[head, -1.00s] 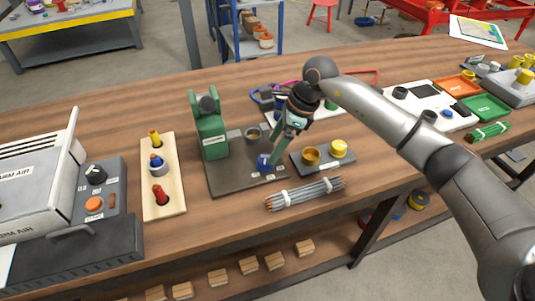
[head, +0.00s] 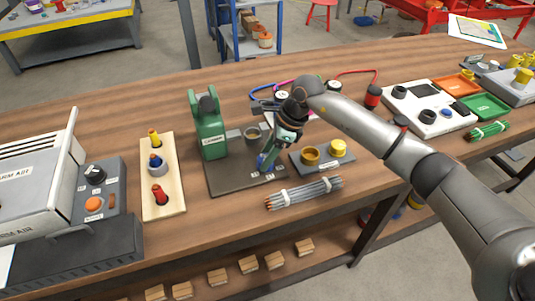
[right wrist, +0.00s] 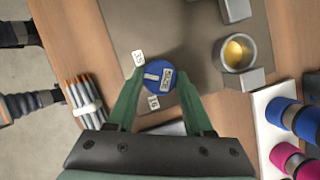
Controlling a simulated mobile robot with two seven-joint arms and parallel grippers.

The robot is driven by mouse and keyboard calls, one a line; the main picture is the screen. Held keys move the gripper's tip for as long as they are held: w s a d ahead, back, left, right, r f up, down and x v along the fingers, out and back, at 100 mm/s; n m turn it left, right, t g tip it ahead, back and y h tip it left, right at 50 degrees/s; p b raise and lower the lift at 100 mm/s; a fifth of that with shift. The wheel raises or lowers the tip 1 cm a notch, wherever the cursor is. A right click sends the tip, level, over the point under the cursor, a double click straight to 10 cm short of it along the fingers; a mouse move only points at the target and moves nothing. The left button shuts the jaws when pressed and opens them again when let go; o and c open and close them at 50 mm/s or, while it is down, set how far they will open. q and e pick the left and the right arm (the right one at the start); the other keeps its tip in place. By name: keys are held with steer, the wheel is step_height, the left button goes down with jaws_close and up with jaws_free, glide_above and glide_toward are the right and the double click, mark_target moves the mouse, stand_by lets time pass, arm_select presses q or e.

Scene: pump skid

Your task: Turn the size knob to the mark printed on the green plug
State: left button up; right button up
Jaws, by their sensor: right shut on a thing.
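A blue round knob (right wrist: 158,77) with a light pointer bar and a small printed label sits on a dark base plate (head: 225,182). In the head view the knob (head: 264,161) is partly hidden by my right gripper (head: 270,157). I cannot make out a green plug in either view. My left gripper is not in view.
A green upright unit (head: 209,130) and a grey cup (head: 252,134) stand on the same plate. A wooden rack (head: 152,205) with coloured plugs is to the left. A cable bundle (head: 290,196) lies in front, and a block with yellow parts (head: 325,166) is close on the right.

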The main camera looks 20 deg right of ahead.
jaws_close()
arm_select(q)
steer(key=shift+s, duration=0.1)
arm_select(e)
steer(key=shift+m, duration=0.4)
steer(key=shift+s+m+t+h+p, duration=0.1)
steer(key=shift+m+t+h+p, duration=0.25)
steer(key=shift+m, duration=0.55)
steer(key=shift+a+m+t+h, duration=0.1)
steer(key=shift+m+t+h, duration=0.3)
steer(key=shift+m, duration=1)
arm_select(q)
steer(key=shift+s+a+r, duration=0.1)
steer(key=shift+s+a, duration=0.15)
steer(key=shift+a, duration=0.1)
arm_select(e)
steer(key=shift+m+t, duration=0.25)
steer(key=shift+m, duration=0.05)
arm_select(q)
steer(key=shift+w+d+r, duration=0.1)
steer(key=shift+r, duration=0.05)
arm_select(e)
steer(key=o, duration=0.6)
jaws_free()
